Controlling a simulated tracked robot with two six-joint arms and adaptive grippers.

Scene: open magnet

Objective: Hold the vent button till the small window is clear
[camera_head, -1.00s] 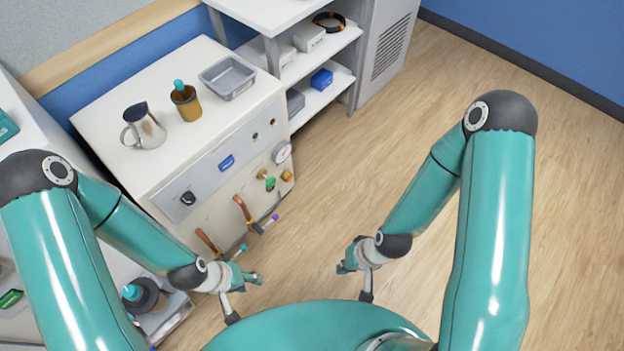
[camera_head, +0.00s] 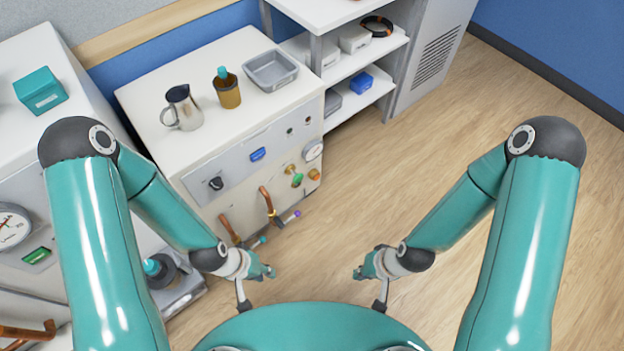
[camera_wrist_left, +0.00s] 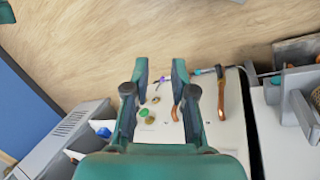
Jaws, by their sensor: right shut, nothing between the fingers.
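I cannot make out a labelled vent button or a small window. On the left machine in the head view are a green rectangular button (camera_head: 37,256) and a round white gauge (camera_head: 10,225), partly cut off by the edge. The middle cabinet front has a blue switch (camera_head: 258,154), a black knob (camera_head: 216,183) and a small gauge (camera_head: 313,150). My left gripper (camera_head: 268,271) is in front of this cabinet, apart from it. In the left wrist view its fingers (camera_wrist_left: 160,68) are spread and empty. My right gripper (camera_head: 360,272) is shut and empty over the floor.
Copper-coloured handles (camera_head: 268,201) and valves (camera_head: 296,178) stick out from the middle cabinet. The wooden floor (camera_head: 400,190) to the right is clear.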

